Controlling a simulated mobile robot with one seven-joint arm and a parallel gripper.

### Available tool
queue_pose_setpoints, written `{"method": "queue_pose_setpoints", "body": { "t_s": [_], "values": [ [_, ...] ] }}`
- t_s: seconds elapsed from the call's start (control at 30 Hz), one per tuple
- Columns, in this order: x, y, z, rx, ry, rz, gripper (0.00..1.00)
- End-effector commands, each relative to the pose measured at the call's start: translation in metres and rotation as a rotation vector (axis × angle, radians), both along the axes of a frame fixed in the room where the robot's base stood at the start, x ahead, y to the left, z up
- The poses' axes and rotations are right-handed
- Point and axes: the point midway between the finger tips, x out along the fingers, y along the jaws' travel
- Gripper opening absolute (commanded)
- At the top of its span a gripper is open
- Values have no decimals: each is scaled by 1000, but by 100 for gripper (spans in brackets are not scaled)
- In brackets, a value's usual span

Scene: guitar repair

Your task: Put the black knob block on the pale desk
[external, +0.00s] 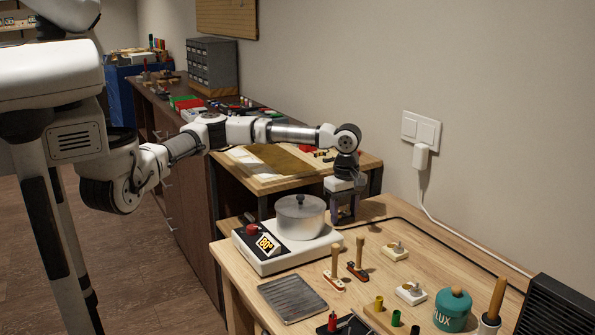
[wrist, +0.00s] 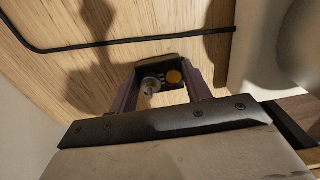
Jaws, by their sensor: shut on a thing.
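My gripper (wrist: 162,84) is shut on the black knob block (wrist: 162,73), a small dark piece with a silver knob and a round yellow-brown part. The fingers stand on both sides of it. In the external view my gripper (external: 343,212) points down beside the metal pot, over the back part of the pale desk (external: 385,212). The held block is hard to make out there, between the dark fingers. The pale wood fills much of the wrist view, with a shadow of my gripper on it. Whether the block touches the wood I cannot tell.
A hot plate (external: 270,262) with a lidded pot (external: 300,217) stands close to my gripper. White knob blocks (external: 395,251), wooden-handled tools (external: 358,262), a grey tray (external: 292,298) and a teal flux jar (external: 452,309) lie forward. A black cable (wrist: 110,44) runs along the desk's back.

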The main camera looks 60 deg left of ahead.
Motion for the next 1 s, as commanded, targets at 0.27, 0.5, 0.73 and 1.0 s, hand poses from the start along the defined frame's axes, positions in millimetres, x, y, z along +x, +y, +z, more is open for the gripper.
{"method": "queue_pose_setpoints", "body": {
  "t_s": [0.27,0.5,0.73,1.0],
  "values": [
    [0,0,-3,0,0,0,61],
    [0,0,-3,0,0,0,70],
    [0,0,5,1,-1,1,70],
    [1,1,59,2,-4,2,70]
  ]
}}
